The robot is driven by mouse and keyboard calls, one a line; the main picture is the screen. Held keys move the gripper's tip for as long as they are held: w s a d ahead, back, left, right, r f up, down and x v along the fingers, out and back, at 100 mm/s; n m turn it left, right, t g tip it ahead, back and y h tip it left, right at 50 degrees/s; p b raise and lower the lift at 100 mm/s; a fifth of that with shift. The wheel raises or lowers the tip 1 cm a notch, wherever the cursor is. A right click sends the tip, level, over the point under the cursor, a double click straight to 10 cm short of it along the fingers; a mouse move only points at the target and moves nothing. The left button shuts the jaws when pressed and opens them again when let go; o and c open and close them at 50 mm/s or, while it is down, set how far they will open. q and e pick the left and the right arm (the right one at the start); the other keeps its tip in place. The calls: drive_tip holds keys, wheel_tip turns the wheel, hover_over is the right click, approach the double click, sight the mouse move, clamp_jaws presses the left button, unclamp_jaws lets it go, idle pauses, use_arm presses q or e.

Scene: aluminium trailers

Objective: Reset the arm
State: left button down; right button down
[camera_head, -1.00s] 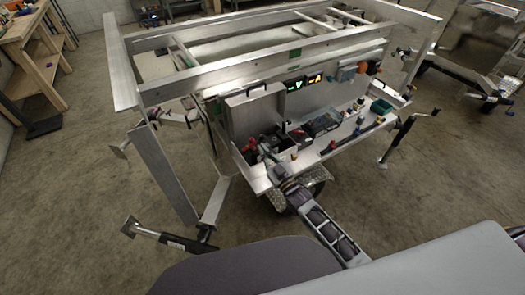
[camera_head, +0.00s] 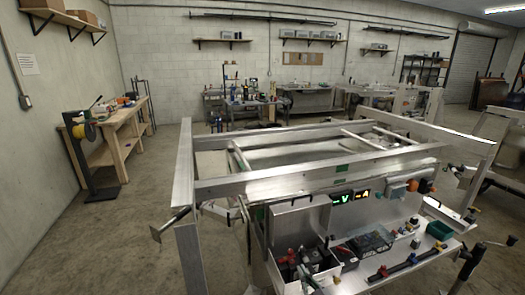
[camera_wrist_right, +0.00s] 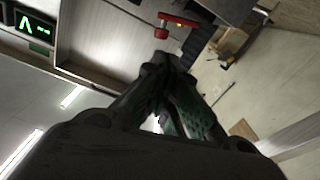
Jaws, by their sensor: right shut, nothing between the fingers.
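My right gripper (camera_wrist_right: 163,66) is shut and empty in the right wrist view, its dark fingers together in front of a metal surface. In the head view its fingers cannot be made out clearly near the bottom edge. A red-handled part (camera_wrist_right: 178,20) shows just beyond the fingertips, and a green lit display (camera_wrist_right: 32,30) is at the upper left of the wrist view. The aluminium trailer (camera_head: 270,186) stands in front of me in the head view, with lit meters (camera_head: 350,196) on its panel. My left gripper is not in view.
An open metal box (camera_head: 300,218) with dark and red parts stands on the trailer's shelf. A green bin (camera_head: 439,230) sits at the shelf's right. A wooden workbench (camera_head: 112,128) is along the left wall. Concrete floor (camera_head: 110,235) is clear left of the trailer.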

drive_tip(key=s+d+f+m+g+h, duration=0.1)
drive_tip(key=s+d+g+h, duration=0.2)
drive_tip(key=s, duration=0.5)
drive_tip(key=s+d+m+g+h, duration=0.1)
drive_tip(key=s+d+m+g, duration=0.15)
drive_tip(key=s+g, duration=0.5)
drive_tip(key=s+d+f+g+h, duration=0.1)
drive_tip(key=s+d+g, duration=0.2)
drive_tip(key=s, duration=0.7)
wheel_tip(320, 180, down, 33)
drive_tip(key=s+g, duration=0.1)
drive_tip(key=s, duration=0.1)
drive_tip(key=s+d+f, duration=0.2)
drive_tip(key=s+f, duration=0.8)
drive_tip(key=s, duration=0.1)
drive_tip(key=s+d+f+g, duration=0.1)
drive_tip(key=s+d+f, duration=0.1)
drive_tip(key=s+f, duration=0.7)
drive_tip(key=shift+s+f+h, duration=0.3)
drive_tip(key=shift+s+f, duration=0.05)
drive_tip(key=shift+s, duration=0.9)
drive_tip(key=shift+w+d+g, duration=0.1)
drive_tip(key=shift+g, duration=0.15)
